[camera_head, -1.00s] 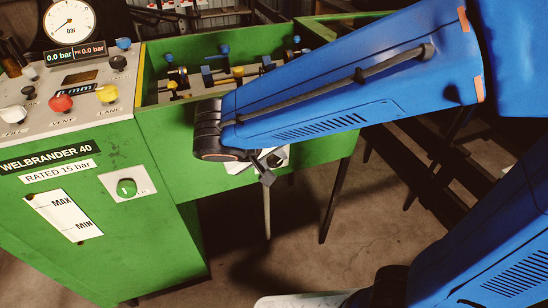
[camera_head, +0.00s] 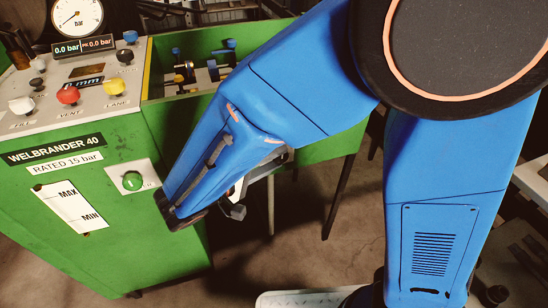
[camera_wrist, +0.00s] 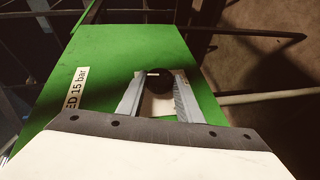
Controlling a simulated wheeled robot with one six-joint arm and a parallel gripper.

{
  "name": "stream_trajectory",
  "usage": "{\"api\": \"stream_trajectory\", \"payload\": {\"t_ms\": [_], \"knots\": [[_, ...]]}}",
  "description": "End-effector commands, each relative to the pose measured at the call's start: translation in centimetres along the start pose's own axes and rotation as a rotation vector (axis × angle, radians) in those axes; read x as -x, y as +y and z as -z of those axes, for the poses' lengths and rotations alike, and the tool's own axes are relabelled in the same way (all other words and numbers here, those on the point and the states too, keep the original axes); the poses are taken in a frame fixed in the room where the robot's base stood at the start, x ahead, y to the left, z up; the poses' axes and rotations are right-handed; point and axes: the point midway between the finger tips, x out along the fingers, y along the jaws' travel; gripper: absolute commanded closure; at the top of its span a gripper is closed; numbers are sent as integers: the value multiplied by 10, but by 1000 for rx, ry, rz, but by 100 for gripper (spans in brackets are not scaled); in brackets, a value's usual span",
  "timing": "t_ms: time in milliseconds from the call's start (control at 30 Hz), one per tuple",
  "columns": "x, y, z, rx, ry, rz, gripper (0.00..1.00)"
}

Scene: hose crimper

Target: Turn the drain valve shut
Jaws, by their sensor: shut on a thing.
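In the wrist view, my gripper (camera_wrist: 159,80) has its two grey fingers on either side of a dark round knob (camera_wrist: 160,85) with a small pale mark, and is shut on it. A white plate lies behind the knob on the green cabinet face. My arm hides most of the gripper there.
The green cabinet (camera_head: 50,235) carries a pressure gauge (camera_head: 77,16) and white, red and yellow knobs on top. A green trough (camera_head: 310,152) on legs adjoins it to the right. Its open top holds clamps. Bare floor lies below the trough.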

Motion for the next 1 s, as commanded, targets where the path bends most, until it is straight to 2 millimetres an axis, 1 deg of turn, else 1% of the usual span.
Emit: {"api": "stream_trajectory", "payload": {"t_ms": [267, 700, 733, 800, 1000], "knots": [[-1, -2, -1, 29, 1, -66, 90], [-1, -2, -2, 33, 0, -74, 90], [-1, -2, -2, 33, 0, -74, 65], [-1, -2, -2, 33, 0, -73, 49], [-1, -2, -1, 32, 2, -73, 49]]}}
